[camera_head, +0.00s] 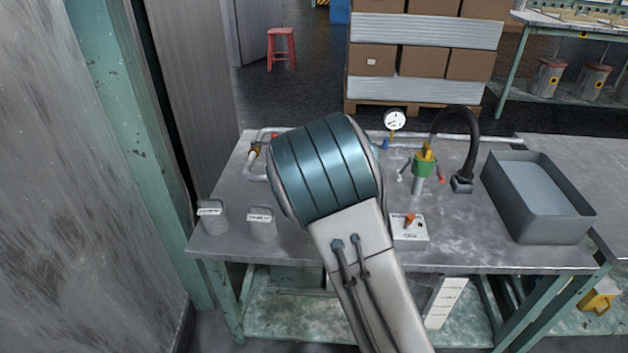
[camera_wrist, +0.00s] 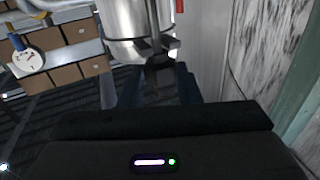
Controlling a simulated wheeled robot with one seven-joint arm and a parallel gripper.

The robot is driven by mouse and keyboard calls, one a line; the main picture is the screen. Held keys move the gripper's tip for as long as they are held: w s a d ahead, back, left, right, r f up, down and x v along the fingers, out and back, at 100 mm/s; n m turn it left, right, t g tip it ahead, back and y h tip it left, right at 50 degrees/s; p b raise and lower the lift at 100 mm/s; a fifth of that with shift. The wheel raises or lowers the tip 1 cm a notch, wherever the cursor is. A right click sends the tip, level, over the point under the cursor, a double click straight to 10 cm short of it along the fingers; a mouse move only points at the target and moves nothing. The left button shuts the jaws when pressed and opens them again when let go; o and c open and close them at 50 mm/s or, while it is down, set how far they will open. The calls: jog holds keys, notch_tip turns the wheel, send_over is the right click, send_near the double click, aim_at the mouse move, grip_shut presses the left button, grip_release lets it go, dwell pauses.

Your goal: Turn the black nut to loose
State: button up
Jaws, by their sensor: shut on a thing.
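In the wrist view, my gripper (camera_wrist: 158,82) is shut on a small dark piece with short lugs, which appears to be the black nut (camera_wrist: 160,48). The nut sits at the lower end of a shiny silver cylinder (camera_wrist: 137,20). The fingers are dark and blend with the nut, so their exact contact is hard to see. In the head view, my arm's teal joint and grey link cover the middle of the bench and hide my gripper and the nut.
On the metal bench (camera_head: 460,240) stand a pressure gauge (camera_head: 394,120), a green and yellow valve (camera_head: 424,162), a black hose (camera_head: 472,140), a grey bin (camera_head: 535,200), a switch box (camera_head: 409,228) and two grey labelled blocks (camera_head: 262,224). A wall with a teal post is close on the left.

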dwell(0.3)
jog(key=o, duration=1)
jog(key=shift+a+r+h+p, duration=0.1)
jog(key=shift+h+p, duration=0.2)
jog(key=shift+p, duration=0.15)
